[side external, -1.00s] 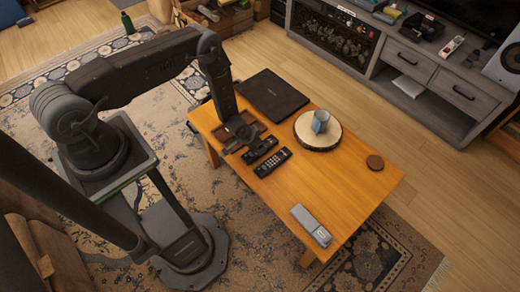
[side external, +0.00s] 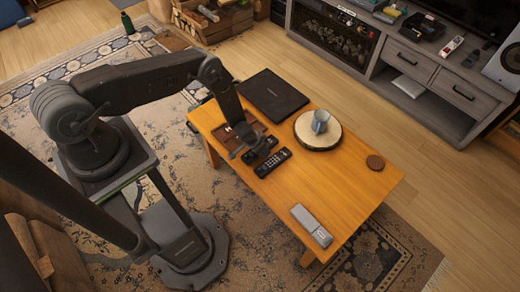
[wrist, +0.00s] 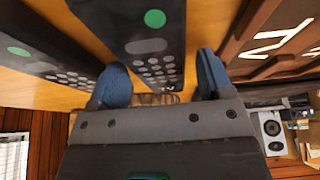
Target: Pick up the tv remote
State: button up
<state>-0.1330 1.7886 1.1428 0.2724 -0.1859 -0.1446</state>
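Two dark remotes lie side by side on the wooden coffee table. One remote (side external: 273,163) is in full view in the side view, with light buttons, and it also shows at the left of the wrist view (wrist: 40,58). The other remote (wrist: 150,42), with a green button, lies between my fingers in the wrist view and is mostly hidden by my gripper in the side view. My gripper (wrist: 163,82) is open, its blue fingertips on either side of this remote's near end. A gap shows at least on the right side.
A brown tray with white letters (wrist: 262,52) is close beside the right finger. The table (side external: 335,185) also holds a closed laptop (side external: 273,95), a mug (side external: 320,121) on a wood slice (side external: 318,140), a coaster (side external: 375,162) and a grey device (side external: 311,226). The table's right part has free room.

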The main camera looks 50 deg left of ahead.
jog(key=c, duration=0.9)
jog(key=shift+o, duration=0.2)
